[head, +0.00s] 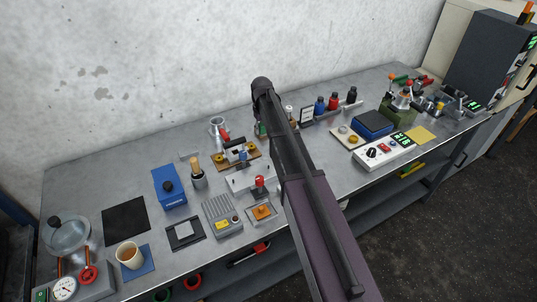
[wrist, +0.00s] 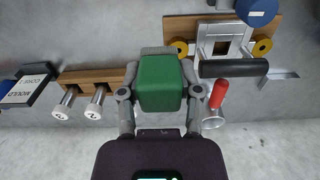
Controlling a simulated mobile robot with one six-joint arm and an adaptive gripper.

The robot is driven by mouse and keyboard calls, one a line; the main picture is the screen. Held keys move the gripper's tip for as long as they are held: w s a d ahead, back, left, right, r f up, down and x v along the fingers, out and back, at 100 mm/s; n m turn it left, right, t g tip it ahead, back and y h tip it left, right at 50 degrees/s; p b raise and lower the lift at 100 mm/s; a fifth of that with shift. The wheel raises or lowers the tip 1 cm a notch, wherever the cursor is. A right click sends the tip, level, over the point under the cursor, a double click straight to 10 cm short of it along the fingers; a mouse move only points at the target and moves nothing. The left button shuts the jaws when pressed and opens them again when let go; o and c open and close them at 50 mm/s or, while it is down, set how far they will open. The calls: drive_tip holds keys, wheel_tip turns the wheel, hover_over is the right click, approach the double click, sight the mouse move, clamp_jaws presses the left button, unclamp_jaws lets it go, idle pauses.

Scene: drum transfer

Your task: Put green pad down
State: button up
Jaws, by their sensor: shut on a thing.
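The green pad (wrist: 160,84) is a small block with rounded edges, in the middle of the wrist view. My gripper (wrist: 160,98) is shut on it, with one finger on each side. In the head view a little green of the pad (head: 260,129) shows beside my arm, over the back middle of the bench. My arm hides most of the gripper there. I cannot tell whether the pad touches anything below it.
A wooden rack with two pale-ended pegs (wrist: 90,92) is left of the pad. A red-handled metal tool (wrist: 217,98) and a black-handled fixture (wrist: 233,68) are close on the right. The grey bench (head: 85,185) is crowded, with the wall behind.

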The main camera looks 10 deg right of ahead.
drive_tip(key=d+f+b, duration=0.2)
drive_tip(key=shift+w+d+f, duration=0.15)
drive_tip(key=shift+w+d, duration=0.05)
drive_tip(key=shift+d, duration=0.15)
drive_tip(key=shift+f+b, duration=0.15)
drive_tip(key=shift+b, duration=0.15)
wheel_tip(320, 180, down, 6)
drive_tip(key=b, duration=0.6)
idle(0.5)
drive_tip(key=shift+f+b, duration=1.9)
drive_tip(key=shift+f, duration=0.15)
